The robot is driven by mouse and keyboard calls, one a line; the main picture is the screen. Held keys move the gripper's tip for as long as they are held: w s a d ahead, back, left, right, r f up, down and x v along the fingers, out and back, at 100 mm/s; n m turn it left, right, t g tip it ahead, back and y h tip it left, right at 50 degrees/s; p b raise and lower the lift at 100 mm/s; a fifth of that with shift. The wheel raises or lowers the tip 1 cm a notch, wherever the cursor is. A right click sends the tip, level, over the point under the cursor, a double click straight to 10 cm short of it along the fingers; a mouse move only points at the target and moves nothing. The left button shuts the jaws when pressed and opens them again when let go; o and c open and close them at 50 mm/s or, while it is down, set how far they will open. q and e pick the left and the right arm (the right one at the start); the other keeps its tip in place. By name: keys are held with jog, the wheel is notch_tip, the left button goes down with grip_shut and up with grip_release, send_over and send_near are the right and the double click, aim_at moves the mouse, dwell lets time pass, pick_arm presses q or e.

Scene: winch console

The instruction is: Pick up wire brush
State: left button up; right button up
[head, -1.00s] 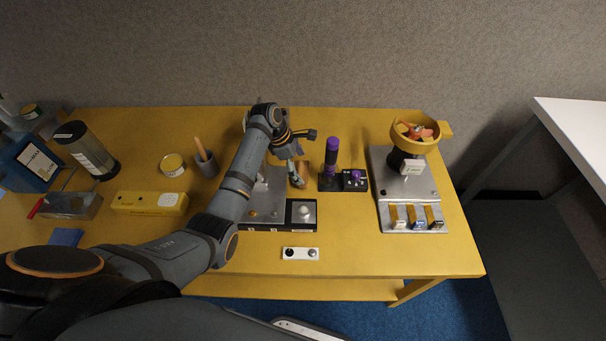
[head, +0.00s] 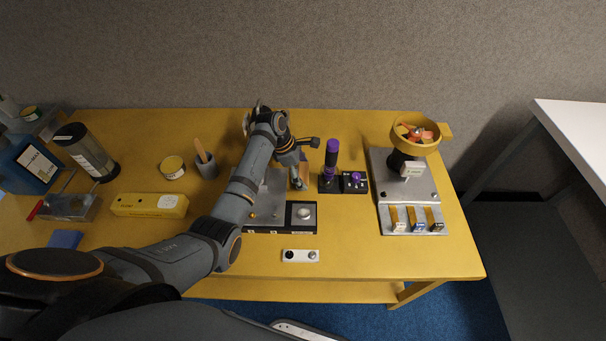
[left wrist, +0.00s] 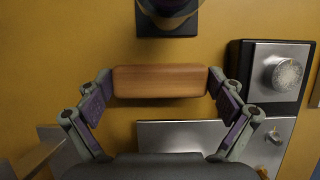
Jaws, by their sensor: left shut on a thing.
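A wooden block (left wrist: 160,82), which looks like the back of the wire brush, lies between the fingers of my left gripper in the left wrist view. Both fingertips press on its two ends, one at each side. Its bristles are not visible. In the head view my left gripper (head: 299,178) is over the winch console, left of the purple-topped joystick, with the arm hiding part of the area. The brush is mostly hidden there behind the gripper. I cannot tell whether it still touches the table. My right gripper is not in view.
The joystick (head: 332,156) stands close to the right of my gripper. A knob panel (head: 302,214) is just in front. A metal stand with a yellow bowl (head: 412,146) is farther right. A yellow box (head: 150,204) and a cup (head: 206,165) are left.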

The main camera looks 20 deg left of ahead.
pick_arm(q)
jog(key=shift+r, duration=0.5)
jog(key=s+a+r, duration=0.3)
jog(key=s+r, duration=0.9)
jog(key=s, duration=0.1)
jog(key=shift+s+a+p, duration=0.2)
jog(key=shift+s+p, duration=0.1)
jog(key=shift+p, duration=0.1)
